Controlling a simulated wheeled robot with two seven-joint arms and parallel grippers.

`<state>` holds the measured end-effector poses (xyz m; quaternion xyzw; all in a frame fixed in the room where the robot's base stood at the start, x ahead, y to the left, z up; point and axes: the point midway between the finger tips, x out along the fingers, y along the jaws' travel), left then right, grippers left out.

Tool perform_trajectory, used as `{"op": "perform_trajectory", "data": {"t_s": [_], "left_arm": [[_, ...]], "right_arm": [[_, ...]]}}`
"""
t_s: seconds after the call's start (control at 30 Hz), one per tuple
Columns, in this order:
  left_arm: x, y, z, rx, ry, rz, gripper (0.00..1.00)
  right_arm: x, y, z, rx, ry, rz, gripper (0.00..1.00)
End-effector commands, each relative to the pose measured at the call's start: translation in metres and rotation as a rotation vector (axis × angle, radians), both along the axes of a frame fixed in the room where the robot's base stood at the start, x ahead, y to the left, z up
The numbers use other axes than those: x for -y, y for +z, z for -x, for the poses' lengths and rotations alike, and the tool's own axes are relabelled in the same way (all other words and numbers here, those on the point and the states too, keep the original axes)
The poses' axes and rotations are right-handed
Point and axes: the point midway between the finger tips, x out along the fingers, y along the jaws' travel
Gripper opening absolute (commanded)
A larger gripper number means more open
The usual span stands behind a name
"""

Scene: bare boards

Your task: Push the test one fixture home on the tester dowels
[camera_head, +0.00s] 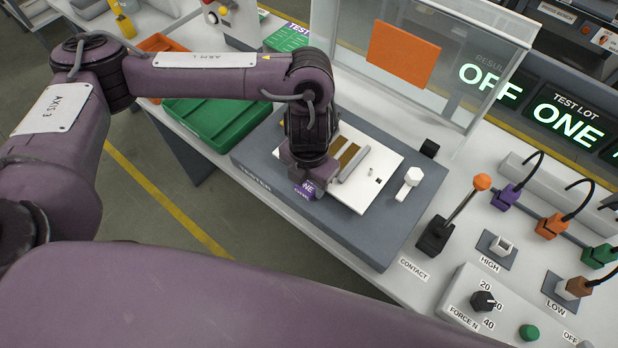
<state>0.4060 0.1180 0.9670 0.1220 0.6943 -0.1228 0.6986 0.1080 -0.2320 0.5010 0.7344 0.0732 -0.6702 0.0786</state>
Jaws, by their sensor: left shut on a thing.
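The test one fixture, a white plate (385,162) with a purple label ending in "NE" (307,189), lies over the grey tester block (400,235) on the bench. Brown strips and a grey bar show on its top. I cannot tell whether it sits flush or a little above the block; the dowels under it are hidden. My left gripper (318,172) is over the fixture's near left part, pointing down and shut on it; the fingertips are mostly hidden by the wrist. My right gripper is not in view.
A green tray (222,120) lies left of the tester. A clear guard with an orange panel (403,54) stands behind. A contact lever with an orange knob (482,182), coloured plugs and a force dial (483,301) are at right.

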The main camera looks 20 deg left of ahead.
Motion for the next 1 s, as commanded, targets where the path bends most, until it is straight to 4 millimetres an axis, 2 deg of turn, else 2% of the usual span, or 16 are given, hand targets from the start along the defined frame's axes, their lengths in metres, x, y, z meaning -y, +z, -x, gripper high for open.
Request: {"op": "perform_trajectory", "data": {"t_s": [0.73,0.77,0.93,1.0], "left_arm": [[0.001,-0.018,-0.001,0.002,0.000,0.002,0.00],[0.001,-0.017,-0.001,0.002,0.000,0.002,0.47],[0.000,-0.017,-0.001,0.002,0.000,0.001,0.69],[0.000,-0.017,0.000,0.001,0.000,0.000,0.69]], "right_arm": [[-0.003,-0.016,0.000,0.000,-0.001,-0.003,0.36],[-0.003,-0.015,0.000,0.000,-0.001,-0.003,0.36],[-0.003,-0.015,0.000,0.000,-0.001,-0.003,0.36],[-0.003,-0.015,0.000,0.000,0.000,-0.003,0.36]]}}
